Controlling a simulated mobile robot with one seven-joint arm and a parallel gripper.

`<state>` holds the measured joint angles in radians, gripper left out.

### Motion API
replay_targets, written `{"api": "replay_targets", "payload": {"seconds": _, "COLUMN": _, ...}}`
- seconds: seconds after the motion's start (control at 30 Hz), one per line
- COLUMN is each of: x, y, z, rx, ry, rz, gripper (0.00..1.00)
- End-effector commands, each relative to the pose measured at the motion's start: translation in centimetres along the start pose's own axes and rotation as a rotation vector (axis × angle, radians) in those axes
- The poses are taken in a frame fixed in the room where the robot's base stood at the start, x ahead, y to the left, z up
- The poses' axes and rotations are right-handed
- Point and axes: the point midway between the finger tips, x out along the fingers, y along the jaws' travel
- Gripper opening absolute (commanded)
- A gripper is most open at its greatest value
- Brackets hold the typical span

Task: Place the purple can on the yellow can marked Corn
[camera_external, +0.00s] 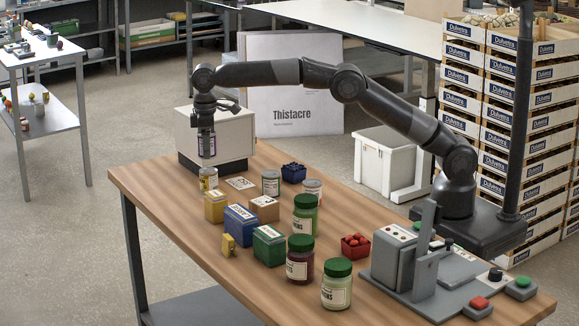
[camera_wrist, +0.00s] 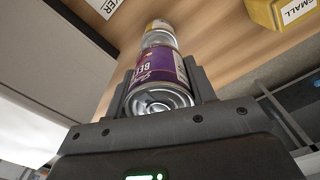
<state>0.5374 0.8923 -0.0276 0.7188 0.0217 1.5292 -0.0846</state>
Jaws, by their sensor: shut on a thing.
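The purple can (camera_external: 207,160) is upright in my gripper (camera_external: 207,141), which is shut on it. In the wrist view the purple can (camera_wrist: 163,75) sits between the two grey fingers, its label partly readable. Directly below it in the external view is a can with a yellowish label (camera_external: 208,183), standing near the far left of the table; its Corn marking cannot be read. In the wrist view part of this lower can (camera_wrist: 158,27) shows past the purple can, lined up with it. The two cans look very close; I cannot tell whether they touch.
A yellow box (camera_external: 215,208) stands just in front of the lower can. Blue (camera_external: 240,224) and green (camera_external: 268,246) boxes, jars and other cans (camera_external: 271,183) stand to the right. A white-and-grey box unit (camera_external: 218,140) is close behind my gripper.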

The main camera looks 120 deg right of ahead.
Motion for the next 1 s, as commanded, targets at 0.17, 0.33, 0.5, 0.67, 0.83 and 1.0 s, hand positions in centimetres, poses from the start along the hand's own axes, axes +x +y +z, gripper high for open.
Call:
{"api": "replay_targets", "payload": {"seconds": 0.17, "x": 2.5, "y": 0.0, "z": 0.1, "rx": 0.000, "ry": -0.003, "rz": 0.000, "gripper": 0.24}}
{"api": "replay_targets", "payload": {"seconds": 0.33, "x": 4.1, "y": 0.0, "z": 0.0, "rx": 0.000, "ry": -0.001, "rz": 0.000, "gripper": 0.24}}
{"api": "replay_targets", "payload": {"seconds": 0.5, "x": 4.2, "y": 0.0, "z": 0.0, "rx": 0.000, "ry": 0.000, "rz": 0.000, "gripper": 0.24}}
{"api": "replay_targets", "payload": {"seconds": 0.67, "x": 4.4, "y": 0.0, "z": 0.0, "rx": -0.001, "ry": -0.001, "rz": 0.000, "gripper": 0.24}}
{"api": "replay_targets", "payload": {"seconds": 0.83, "x": 4.5, "y": 0.0, "z": 0.0, "rx": -0.001, "ry": -0.001, "rz": 0.000, "gripper": 0.60}}
{"api": "replay_targets", "payload": {"seconds": 1.0, "x": 4.5, "y": 0.0, "z": 0.0, "rx": -0.001, "ry": -0.001, "rz": 0.000, "gripper": 0.72}}
